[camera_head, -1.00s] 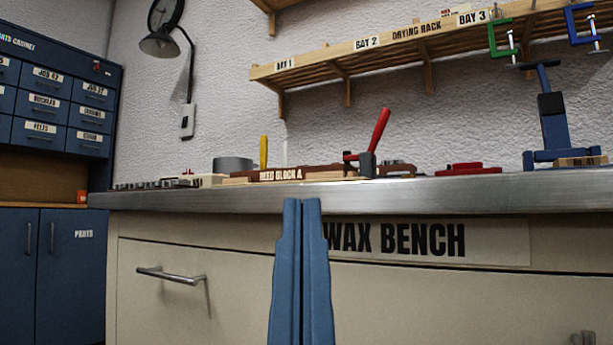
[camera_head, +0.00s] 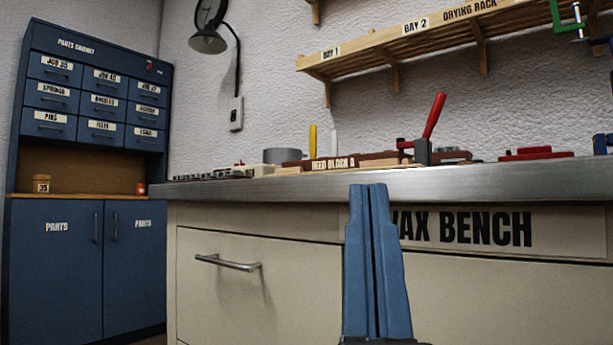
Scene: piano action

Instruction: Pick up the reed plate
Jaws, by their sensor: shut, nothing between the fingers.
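My gripper (camera_head: 368,188) is in the lower middle of the view, its two blue fingers pointing up and pressed together with nothing between them. It is in front of the wax bench, its tips just below the metal top's front edge. I cannot make out a reed plate for certain. A brown block labelled "Reed Block A" (camera_head: 334,164) lies on the bench top, above and left of my fingertips. The low camera angle hides most of the bench surface.
The wax bench (camera_head: 270,189) holds a red-handled clamp (camera_head: 432,118), a grey round pot (camera_head: 283,156) and a red flat item (camera_head: 537,154). A blue parts cabinet (camera_head: 70,225) stands at left. A drying rack (camera_head: 400,55) and lamp (camera_head: 207,41) are on the wall.

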